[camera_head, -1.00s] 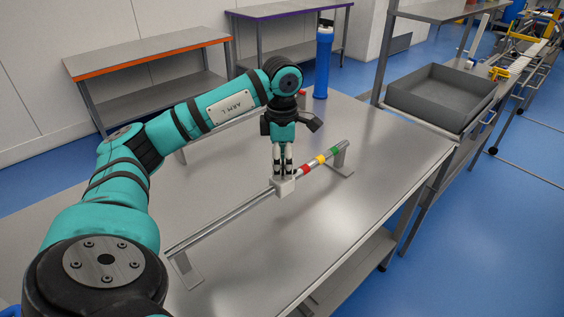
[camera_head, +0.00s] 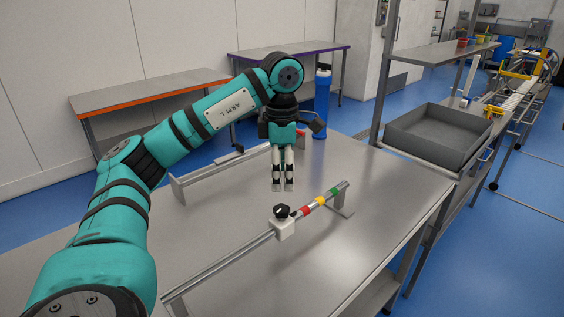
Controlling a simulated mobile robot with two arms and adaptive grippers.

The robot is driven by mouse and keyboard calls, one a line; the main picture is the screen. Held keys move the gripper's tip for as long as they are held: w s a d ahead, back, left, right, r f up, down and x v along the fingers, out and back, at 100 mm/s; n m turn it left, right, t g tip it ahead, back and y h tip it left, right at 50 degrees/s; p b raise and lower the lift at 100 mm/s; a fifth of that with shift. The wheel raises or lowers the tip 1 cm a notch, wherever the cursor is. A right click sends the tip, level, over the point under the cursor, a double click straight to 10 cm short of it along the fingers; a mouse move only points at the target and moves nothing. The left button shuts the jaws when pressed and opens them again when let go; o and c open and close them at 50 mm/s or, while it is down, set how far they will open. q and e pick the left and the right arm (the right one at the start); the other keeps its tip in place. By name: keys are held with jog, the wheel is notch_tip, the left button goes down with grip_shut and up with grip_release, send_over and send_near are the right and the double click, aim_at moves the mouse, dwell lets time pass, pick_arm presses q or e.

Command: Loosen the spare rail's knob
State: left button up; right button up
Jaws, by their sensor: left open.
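A near rail (camera_head: 225,260) runs diagonally over the steel table, with red, yellow and green bands towards its far right end. A white slider block (camera_head: 284,230) sits on it just before the red band. A black knob (camera_head: 282,211) stands on top of the block. My left gripper (camera_head: 283,187) points down above the knob, apart from it, open and empty, its fingers a small gap apart. A second rail (camera_head: 215,167) stands behind, partly hidden by my left arm. The pictures do not label which rail is the spare. My right gripper is not in view.
A blue cylinder (camera_head: 321,103) stands at the table's back edge. A grey tray (camera_head: 437,155) sits on a bench at the right. The steel table (camera_head: 385,190) is bare right of the near rail. Orange-edged and purple-edged tables stand behind.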

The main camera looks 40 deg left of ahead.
pick_arm(q)
jog(key=shift+r, duration=1.2)
